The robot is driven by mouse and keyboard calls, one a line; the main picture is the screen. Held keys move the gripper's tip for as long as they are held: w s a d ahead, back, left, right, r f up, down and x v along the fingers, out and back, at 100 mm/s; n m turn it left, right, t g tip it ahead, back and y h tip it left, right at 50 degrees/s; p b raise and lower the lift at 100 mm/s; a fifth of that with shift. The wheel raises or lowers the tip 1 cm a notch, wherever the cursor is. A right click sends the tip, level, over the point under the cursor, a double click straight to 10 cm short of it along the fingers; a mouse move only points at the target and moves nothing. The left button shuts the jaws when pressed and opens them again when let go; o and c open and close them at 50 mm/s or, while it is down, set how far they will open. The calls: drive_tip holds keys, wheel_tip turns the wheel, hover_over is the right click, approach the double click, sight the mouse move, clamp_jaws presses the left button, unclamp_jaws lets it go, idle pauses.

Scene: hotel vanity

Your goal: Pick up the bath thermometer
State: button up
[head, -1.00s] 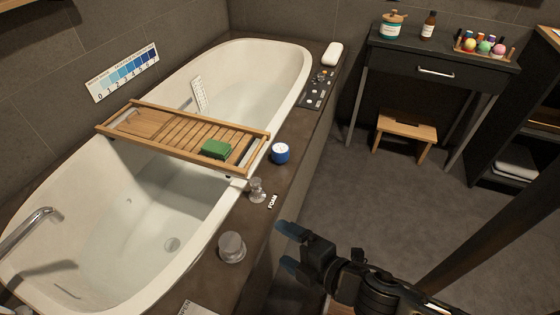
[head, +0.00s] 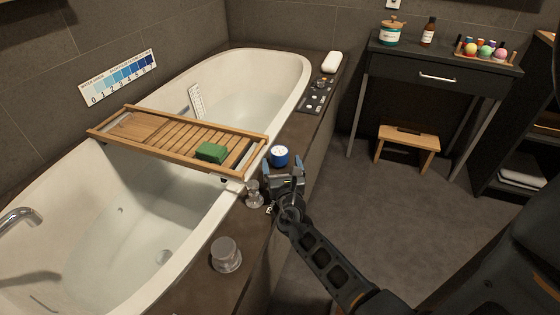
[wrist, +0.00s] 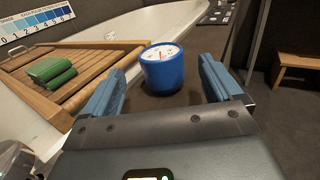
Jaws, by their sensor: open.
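The bath thermometer (head: 279,155) is a short blue cylinder with a white dial on top. It stands upright on the dark ledge along the tub's right side. It also shows in the wrist view (wrist: 163,70), just beyond the fingertips and between them from that viewpoint. My gripper (head: 284,164) is open and empty, with its blue fingers pointing at the thermometer. In the wrist view the two fingers (wrist: 160,85) flank the space in front of it. In the head view the gripper hides the thermometer's lower part.
A glass stopper-like piece (head: 254,195) and a round knob (head: 226,255) stand on the ledge nearer me. A dark control panel (head: 317,94) lies farther back; the ledge between is clear.

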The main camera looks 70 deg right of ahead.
sight(279, 146)
drive_tip(key=x, duration=0.7)
drive_tip(key=shift+w+d+r, duration=0.1)
drive_tip(key=shift+d+r, duration=0.05)
drive_tip(key=shift+d, duration=0.15)
drive_tip(key=c, duration=1.1)
drive_tip(key=shift+r, duration=0.15)
